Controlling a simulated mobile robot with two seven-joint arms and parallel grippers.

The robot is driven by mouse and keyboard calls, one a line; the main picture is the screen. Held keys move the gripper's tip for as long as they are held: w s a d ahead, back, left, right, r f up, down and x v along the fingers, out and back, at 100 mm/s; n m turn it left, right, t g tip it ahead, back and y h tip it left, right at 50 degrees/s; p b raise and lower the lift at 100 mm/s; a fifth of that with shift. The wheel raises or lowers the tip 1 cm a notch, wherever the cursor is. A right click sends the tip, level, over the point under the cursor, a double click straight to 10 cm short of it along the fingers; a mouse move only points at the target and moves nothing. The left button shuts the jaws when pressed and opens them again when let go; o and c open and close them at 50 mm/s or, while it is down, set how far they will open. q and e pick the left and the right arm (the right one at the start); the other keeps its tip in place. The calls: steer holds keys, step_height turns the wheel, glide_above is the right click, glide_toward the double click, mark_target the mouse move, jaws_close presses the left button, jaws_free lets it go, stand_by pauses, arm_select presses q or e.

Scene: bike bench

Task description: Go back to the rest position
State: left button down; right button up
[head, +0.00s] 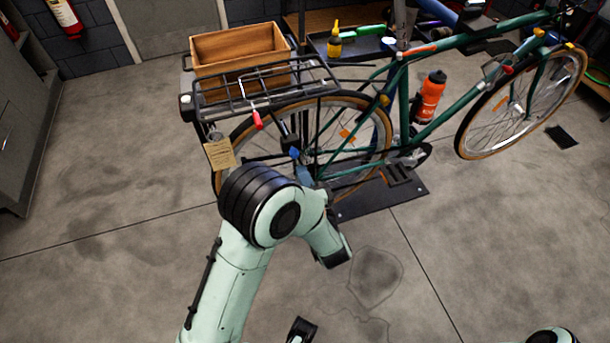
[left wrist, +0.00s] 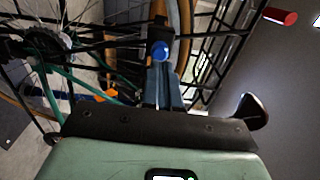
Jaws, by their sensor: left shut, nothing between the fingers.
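My left arm rises from the bottom of the head view and bends in front of the bike's rear wheel.
The green bike (head: 440,45) stands on a dark base plate (head: 405,200). An orange bottle (head: 430,97) sits on the frame. A tray with a yellow bottle (head: 335,42) is behind. The front floor is clear.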

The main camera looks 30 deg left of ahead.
arm_select(q)
steer(key=v, duration=1)
step_height(320, 180, down, 18)
steer(key=n+g+h+p, duration=0.4)
steer(key=h+p, duration=0.1)
steer(key=h, duration=0.4)
steer(key=s+d+f+n+g+h+p, duration=0.1)
steer(key=s+d+f+n+g+h, duration=0.1)
steer(key=s, duration=0.5)
steer(key=s+d+f+n+g+h+p, duration=0.1)
steer(key=s+f+n+g+h, duration=0.1)
steer(key=s, duration=0.4)
steer(key=s+d+f+n+g+h+p, duration=0.2)
steer(key=s+n+g+h, duration=0.2)
steer(key=s, duration=0.3)
steer(key=shift+s+d+f+g, duration=0.3)
steer(key=shift+s+f+g, duration=0.05)
steer(key=shift+g, duration=0.05)
